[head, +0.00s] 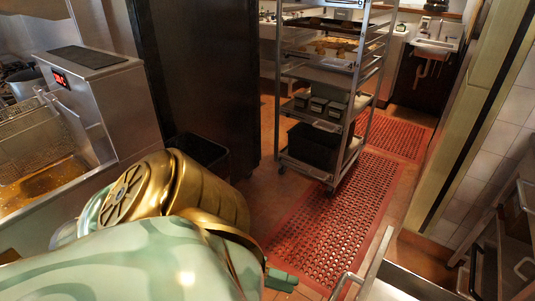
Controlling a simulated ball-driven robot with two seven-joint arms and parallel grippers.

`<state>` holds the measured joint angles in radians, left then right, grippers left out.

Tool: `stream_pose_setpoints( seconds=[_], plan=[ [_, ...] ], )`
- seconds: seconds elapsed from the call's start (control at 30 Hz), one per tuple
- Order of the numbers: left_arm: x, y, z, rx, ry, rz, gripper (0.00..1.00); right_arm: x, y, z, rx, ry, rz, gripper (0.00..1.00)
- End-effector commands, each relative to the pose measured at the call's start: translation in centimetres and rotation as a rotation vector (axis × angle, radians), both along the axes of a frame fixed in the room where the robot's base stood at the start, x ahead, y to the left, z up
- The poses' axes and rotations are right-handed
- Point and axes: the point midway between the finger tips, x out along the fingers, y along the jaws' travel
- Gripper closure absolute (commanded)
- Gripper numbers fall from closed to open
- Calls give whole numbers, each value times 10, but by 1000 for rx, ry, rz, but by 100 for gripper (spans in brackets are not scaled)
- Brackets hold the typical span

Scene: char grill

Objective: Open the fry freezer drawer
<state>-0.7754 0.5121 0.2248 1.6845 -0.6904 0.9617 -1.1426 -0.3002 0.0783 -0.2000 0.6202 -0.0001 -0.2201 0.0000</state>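My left arm, gold and pale green, fills the lower left of the head view. A small dark green part at the lower edge, just past the arm, looks like part of my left gripper (281,280); its fingers cannot be made out. To its right, a steel panel edge with a bar handle (345,284) rises from the bottom edge, with a pale surface beside it. This may be the fry freezer drawer, but most of it is cut off. The green part and the handle appear apart. My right gripper is not visible.
A fryer (95,100) with baskets and oil stands at left, beside a tall dark cabinet (195,70). A wheeled rack (322,90) with trays stands ahead. Red perforated mats (335,215) cover open floor. Steel units with handles (523,268) stand at right.

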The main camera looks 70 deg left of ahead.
Motion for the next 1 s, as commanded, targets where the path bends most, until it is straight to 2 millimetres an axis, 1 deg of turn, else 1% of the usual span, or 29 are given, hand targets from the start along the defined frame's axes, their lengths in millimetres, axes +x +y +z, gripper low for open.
stream_pose_setpoints(
  seconds=[0.03,0.1,0.2,0.3,0.9,1.0],
  plan=[
    [-9,5,2,0,3,2,62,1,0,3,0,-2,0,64],
    [-18,11,4,0,1,1,62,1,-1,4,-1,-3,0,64],
    [-27,16,6,0,1,0,62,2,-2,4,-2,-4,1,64],
    [-31,19,6,0,0,1,62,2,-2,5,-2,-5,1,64],
    [-31,19,6,-4,3,1,62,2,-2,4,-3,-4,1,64],
    [-31,21,2,-35,46,23,62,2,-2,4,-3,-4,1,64]
  ],
)
